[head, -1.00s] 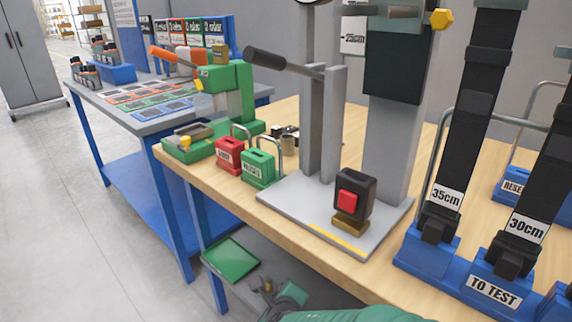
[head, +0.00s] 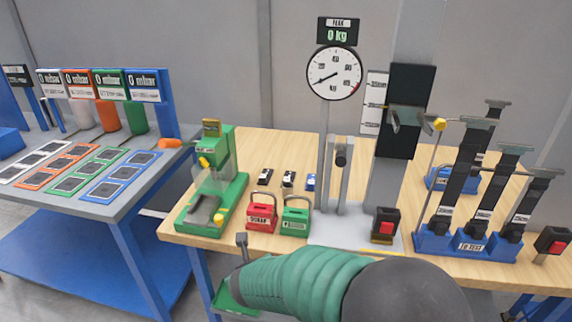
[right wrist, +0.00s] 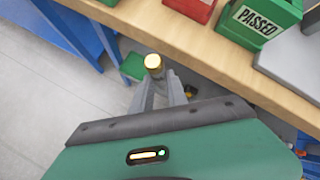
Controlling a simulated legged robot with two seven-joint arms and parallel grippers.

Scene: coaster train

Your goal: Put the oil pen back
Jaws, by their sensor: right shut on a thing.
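My right gripper (right wrist: 160,95) is shut on a slim thing with a round gold end (right wrist: 153,62), which looks like the oil pen. It is held in front of the wooden bench's near edge. In the head view my right arm reaches left across the bottom, with the gripper (head: 242,250) at its left end. The pen cannot be made out clearly there. A green tray (right wrist: 132,67) shows low beyond the fingers; its corner shows in the head view (head: 226,300). My left gripper is not in view.
The wooden bench (head: 192,232) carries a green press (head: 226,165), red box (head: 262,213), green PASSED box (head: 295,217) and a tall stand with a dial (head: 335,72). Blue strap holders (head: 465,245) stand right. A blue table (head: 110,208) with coloured mats stands left.

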